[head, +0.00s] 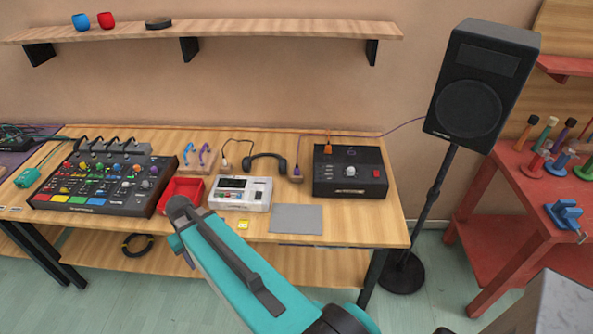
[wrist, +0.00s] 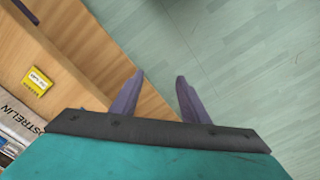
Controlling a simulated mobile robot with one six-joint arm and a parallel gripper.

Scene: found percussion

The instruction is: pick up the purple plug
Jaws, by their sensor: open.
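The purple plug (head: 297,172) appears as a small purple end on the wooden table, just left of the black amplifier box (head: 350,172). A thin purple cable runs from that area toward the speaker. The plug is small here and its exact pose is hard to tell. The wrist view does not show it. My gripper (wrist: 160,92) is open and empty, with its two purple-grey fingers over the table's front edge and the floor.
A white cassette recorder (head: 240,193), yellow card (head: 243,225), grey mat (head: 297,219), red tray (head: 183,196) and black headphones (head: 266,158) lie near the arm. A mixer (head: 100,190) stands left. The speaker (head: 480,90) stands right. A shelf (head: 220,32) hangs above.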

